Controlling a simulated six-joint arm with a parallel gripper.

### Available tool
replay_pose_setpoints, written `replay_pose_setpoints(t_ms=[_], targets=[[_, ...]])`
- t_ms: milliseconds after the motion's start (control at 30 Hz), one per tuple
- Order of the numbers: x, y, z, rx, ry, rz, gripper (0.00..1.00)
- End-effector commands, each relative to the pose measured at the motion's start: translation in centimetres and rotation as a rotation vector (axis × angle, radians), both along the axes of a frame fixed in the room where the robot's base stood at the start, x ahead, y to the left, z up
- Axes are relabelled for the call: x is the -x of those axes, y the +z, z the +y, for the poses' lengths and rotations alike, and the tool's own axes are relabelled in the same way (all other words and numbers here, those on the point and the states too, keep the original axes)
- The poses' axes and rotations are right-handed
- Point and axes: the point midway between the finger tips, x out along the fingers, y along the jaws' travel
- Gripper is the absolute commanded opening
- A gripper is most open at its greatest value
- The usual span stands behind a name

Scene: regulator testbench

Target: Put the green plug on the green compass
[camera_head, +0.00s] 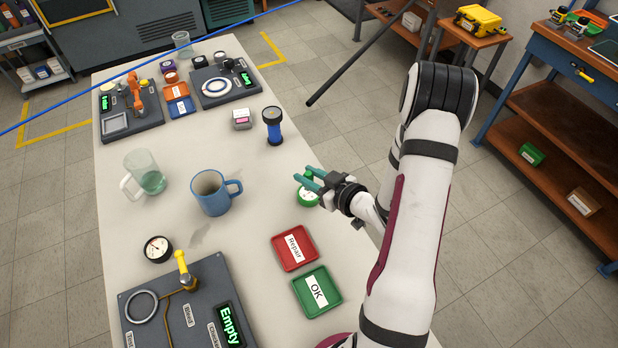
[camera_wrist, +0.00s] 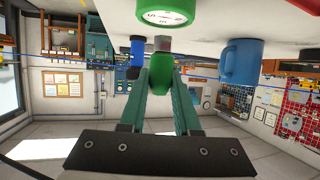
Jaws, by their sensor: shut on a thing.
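My gripper (camera_head: 306,179) is shut on the green plug and holds it above the table's right side. In the wrist view, which is upside down, the green plug (camera_wrist: 160,78) sits between the teal fingertips (camera_wrist: 161,84), with its grey end (camera_wrist: 162,43) pointing away from the palm. The green compass (camera_head: 307,197), a round green-rimmed white dial, lies on the table just below and partly behind the gripper. It also shows in the wrist view (camera_wrist: 165,14), cut off by the top edge. The plug's grey end appears close to the compass but apart from it.
A blue mug (camera_head: 212,195), a glass mug (camera_head: 146,174) and a blue flashlight-like cylinder (camera_head: 273,127) stand left of the gripper. Red Repair (camera_head: 280,262) and green OK (camera_head: 326,302) trays lie nearer. A dark testbench panel (camera_head: 205,305) and black gauge (camera_head: 158,249) are front left.

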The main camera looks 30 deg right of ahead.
Motion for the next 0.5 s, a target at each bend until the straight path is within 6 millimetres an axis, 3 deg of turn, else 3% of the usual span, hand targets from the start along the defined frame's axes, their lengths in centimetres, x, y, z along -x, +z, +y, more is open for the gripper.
replay_pose_setpoints(t_ms=[100, 433, 467, 500], targets=[[0.02, -1.38, -0.04, -0.001, 0.0, 0.0, 0.0], [0.01, -1.68, -0.09, 0.0, -0.001, -0.001, 0.0], [0.02, -1.65, -0.1, 0.0, -0.001, -0.001, 0.36], [0.02, -1.64, -0.1, 0.0, -0.001, -0.001, 0.43]])
